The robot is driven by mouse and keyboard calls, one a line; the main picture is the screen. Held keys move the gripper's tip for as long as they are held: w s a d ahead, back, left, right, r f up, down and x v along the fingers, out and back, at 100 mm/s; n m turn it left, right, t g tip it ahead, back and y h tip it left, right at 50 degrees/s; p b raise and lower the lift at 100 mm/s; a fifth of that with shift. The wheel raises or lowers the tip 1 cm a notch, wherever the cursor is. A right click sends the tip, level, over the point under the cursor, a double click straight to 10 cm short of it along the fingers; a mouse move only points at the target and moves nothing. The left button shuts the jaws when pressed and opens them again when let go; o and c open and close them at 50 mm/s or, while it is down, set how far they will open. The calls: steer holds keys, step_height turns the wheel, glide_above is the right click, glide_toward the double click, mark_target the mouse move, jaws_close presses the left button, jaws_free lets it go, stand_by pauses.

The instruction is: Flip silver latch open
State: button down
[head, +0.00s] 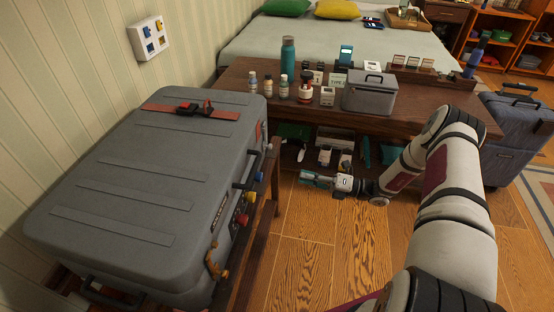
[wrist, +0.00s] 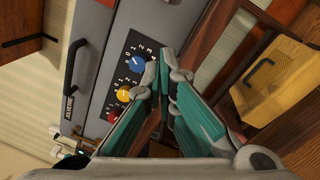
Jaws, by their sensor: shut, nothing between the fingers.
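A large grey hard case (head: 125,205) lies flat on a wooden stand at the left, its lid closed. Its side faces my gripper and carries a black handle, coloured knobs and orange-brown hardware (head: 216,262). No clearly silver latch can be made out there. In the wrist view the case side (wrist: 100,65) shows a blue knob (wrist: 136,64), a yellow knob (wrist: 124,94) and a red knob. A small pale metallic piece (wrist: 68,148) sits lower left; I cannot tell whether it is the latch. My gripper (head: 305,178) has teal fingers, shut and empty, right of the case and apart from it.
A wooden table (head: 435,100) behind my gripper holds bottles, small boxes and a grey box (head: 370,95). Items sit on its lower shelf. A blue suitcase (head: 515,135) stands at right. The floor in front is clear.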

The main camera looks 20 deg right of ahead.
steer(key=w+a+r+b, duration=0.2)
steer(key=w+a+r, duration=0.1)
steer(key=w+a, duration=0.4)
steer(key=shift+w+a+b, duration=0.35)
steer(key=shift+w+a, duration=0.05)
steer(key=shift+w, duration=0.3)
